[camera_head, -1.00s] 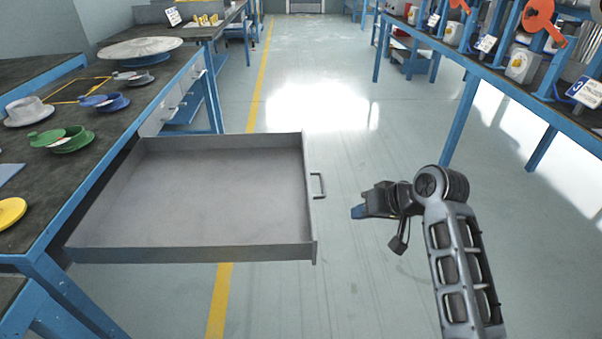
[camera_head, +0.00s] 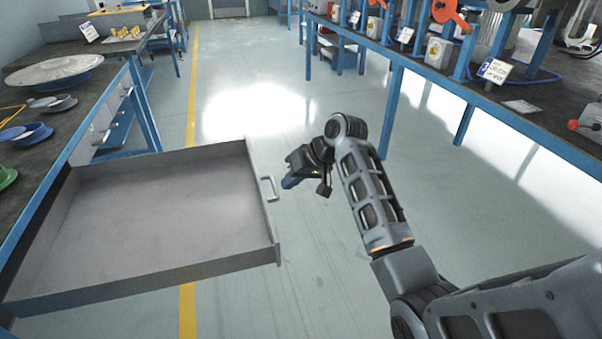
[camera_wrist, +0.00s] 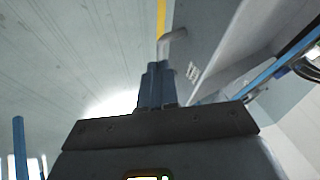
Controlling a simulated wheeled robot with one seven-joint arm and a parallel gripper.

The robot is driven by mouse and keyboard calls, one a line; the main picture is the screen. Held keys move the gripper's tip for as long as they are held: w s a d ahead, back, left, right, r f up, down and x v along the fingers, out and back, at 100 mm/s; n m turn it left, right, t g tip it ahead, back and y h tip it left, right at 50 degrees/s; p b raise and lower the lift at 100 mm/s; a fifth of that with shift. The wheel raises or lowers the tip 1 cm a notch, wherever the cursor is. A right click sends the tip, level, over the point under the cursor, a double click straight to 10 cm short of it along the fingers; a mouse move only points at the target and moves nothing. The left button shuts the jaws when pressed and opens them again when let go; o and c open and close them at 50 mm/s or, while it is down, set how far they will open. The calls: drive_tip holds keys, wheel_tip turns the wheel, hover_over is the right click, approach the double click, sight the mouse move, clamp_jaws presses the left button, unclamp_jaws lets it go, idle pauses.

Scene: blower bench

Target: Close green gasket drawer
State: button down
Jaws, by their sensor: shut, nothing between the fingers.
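A grey drawer (camera_head: 150,278) stands pulled out from under the left bench, and its inside looks empty. No green marking shows on it. Its handle (camera_head: 268,189) is a light bar on the front face, towards the right. My gripper (camera_head: 288,183) is just right of the handle, with a small gap in the picture; I cannot tell whether they touch. In the wrist view, the blue fingers (camera_wrist: 158,85) are closed together and empty. A grey bar that looks like the handle (camera_wrist: 173,39) shows just beyond their tips.
The left bench (camera_head: 52,145) carries a large round disc (camera_head: 55,70), a blue dish (camera_head: 30,134) and a green part (camera_head: 6,177) at the edge. A blue-framed bench (camera_head: 500,110) with equipment stands on the right. The floor between is clear, with a yellow line (camera_head: 191,90).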

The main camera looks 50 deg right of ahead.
sight(273, 185)
drive_tip(key=shift+w+a+f, duration=0.2)
drive_tip(key=shift+w+a, duration=0.5)
drive_tip(key=shift+a, duration=0.15)
drive_tip(key=shift+w+a+f, duration=0.15)
drive_tip(key=shift+w+a, duration=0.55)
drive_tip(key=shift+a, duration=0.1)
drive_tip(key=shift+a, duration=0.1)
